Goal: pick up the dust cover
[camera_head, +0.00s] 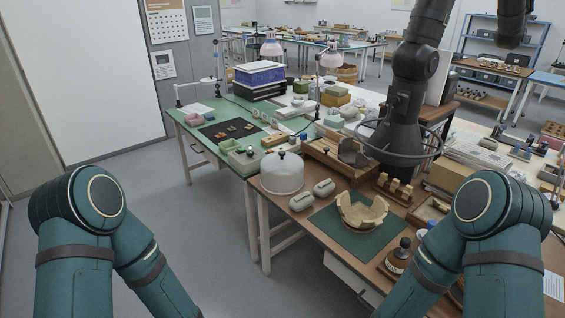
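The dust cover looks to be the white dome (282,176) with a small dark knob on top. It stands upright on the brown table at the near left corner of its top. Both of my teal arms reach in from the bottom edge, one on each side, and their forearms run down out of the picture. Neither gripper is in view. Nothing of mine touches the dome.
Two grey rounded objects (312,195) lie right of the dome. A partly rebuilt tan bowl (360,211) sits on a green mat (350,241). A dark jointed arm (405,100) with a ring hangs behind. A green-topped table (196,132) adjoins at left; the floor there is clear.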

